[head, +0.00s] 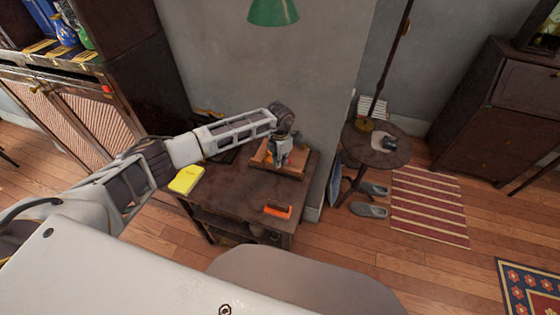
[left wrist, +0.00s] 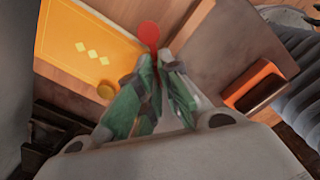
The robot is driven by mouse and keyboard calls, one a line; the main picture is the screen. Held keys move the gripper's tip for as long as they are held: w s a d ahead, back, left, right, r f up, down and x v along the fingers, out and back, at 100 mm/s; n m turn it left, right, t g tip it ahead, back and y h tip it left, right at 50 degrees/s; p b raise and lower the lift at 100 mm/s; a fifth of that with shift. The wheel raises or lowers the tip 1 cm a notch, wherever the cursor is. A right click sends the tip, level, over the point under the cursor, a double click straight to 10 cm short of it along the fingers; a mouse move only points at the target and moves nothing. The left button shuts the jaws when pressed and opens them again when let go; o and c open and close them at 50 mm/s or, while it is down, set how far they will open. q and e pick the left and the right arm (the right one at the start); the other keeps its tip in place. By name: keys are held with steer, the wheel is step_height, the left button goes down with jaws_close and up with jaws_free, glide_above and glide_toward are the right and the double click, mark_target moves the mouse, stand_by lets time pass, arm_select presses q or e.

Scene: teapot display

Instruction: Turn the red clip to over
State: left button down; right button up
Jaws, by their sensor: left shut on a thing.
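The red clip shows as a round red piece (left wrist: 149,33) at my fingertips in the left wrist view. The fingers hide its lower part, and I cannot make it out in the head view. My left gripper (head: 279,161) points down over a wooden stand (head: 292,172) on the dark table. In the left wrist view the green and grey fingers of my left gripper (left wrist: 157,58) are shut on the clip. My right gripper is not in view.
The dark table (head: 240,195) also bears a yellow book (head: 187,179) at its left and an orange box with a dark top (head: 278,212) near its front edge. A round side table (head: 363,150) stands to the right. The table's middle is clear.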

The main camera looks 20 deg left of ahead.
arm_select(q)
steer(key=n, duration=0.3)
steer(key=shift+n, duration=0.3)
steer(key=shift+w+r+n, duration=0.1)
steer(key=shift+n, duration=1.8)
steer(key=c, duration=1.6)
jaws_free()
step_height(320, 180, up, 12)
